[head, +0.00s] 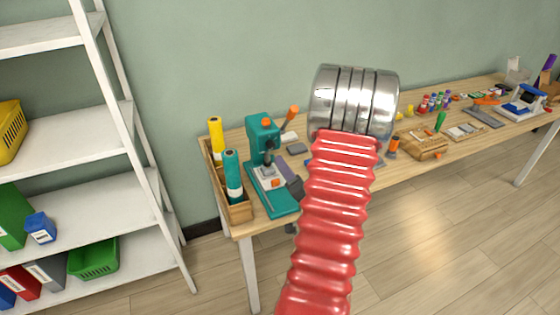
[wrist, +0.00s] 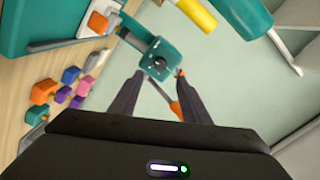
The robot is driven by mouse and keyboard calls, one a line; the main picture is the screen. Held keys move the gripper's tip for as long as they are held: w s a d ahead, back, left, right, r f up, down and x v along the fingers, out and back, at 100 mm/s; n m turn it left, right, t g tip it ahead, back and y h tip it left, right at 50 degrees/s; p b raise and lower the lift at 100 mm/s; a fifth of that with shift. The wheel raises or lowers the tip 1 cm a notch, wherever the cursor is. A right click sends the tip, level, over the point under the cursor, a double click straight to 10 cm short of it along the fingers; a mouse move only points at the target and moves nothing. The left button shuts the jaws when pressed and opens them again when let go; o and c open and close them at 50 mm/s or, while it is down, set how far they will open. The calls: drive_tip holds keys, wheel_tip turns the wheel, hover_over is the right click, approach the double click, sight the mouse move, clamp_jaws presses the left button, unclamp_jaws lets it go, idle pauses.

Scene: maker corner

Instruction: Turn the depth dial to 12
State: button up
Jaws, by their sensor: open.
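The teal machine (head: 263,145) stands near the left end of the workbench. In the wrist view its teal head (wrist: 146,42) carries a round black dial (wrist: 159,63) with small pale marks around it. The marks are too small to read, so I cannot tell the setting. My gripper (wrist: 159,76) is open, its two dark fingers reaching toward the dial, one to each side of it in the picture. I cannot tell whether they touch it. In the head view my arm hides part of the bench, and the dial cannot be made out.
A wooden tray (head: 238,212) with a yellow roll (head: 216,138) and a teal roll (head: 232,175) stands left of the machine. Several small coloured pieces (wrist: 70,75) lie on the bench in the wrist view. A white shelf (head: 75,145) stands further left.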

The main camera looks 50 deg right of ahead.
drive_tip(key=shift+v, duration=1.55)
drive_tip(key=shift+w, duration=0.1)
drive_tip(key=s+f+n+g+y, duration=0.1)
drive_tip(key=s+f+n+g, duration=0.1)
drive_tip(key=s+f+g, duration=0.4)
drive_tip(key=s+f+n+g+y, duration=0.2)
drive_tip(key=f+g, duration=0.2)
drive_tip(key=f, duration=0.4)
drive_tip(key=w+a+r+n+y, duration=0.2)
drive_tip(key=a+r+n, duration=0.2)
drive_tip(key=a+r, duration=0.5)
drive_tip(key=w+a+r+n+y, duration=0.1)
drive_tip(key=a+r+n, duration=0.4)
drive_tip(key=a, duration=1.4)
drive_tip(key=w+a+r+n+y, duration=0.2)
drive_tip(key=a+r+n, duration=0.3)
drive_tip(key=a+r, duration=0.8)
drive_tip(key=shift+w+a+r+y, duration=0.2)
drive_tip(key=shift+w+a+y, duration=0.1)
drive_tip(key=shift+a+y, duration=0.4)
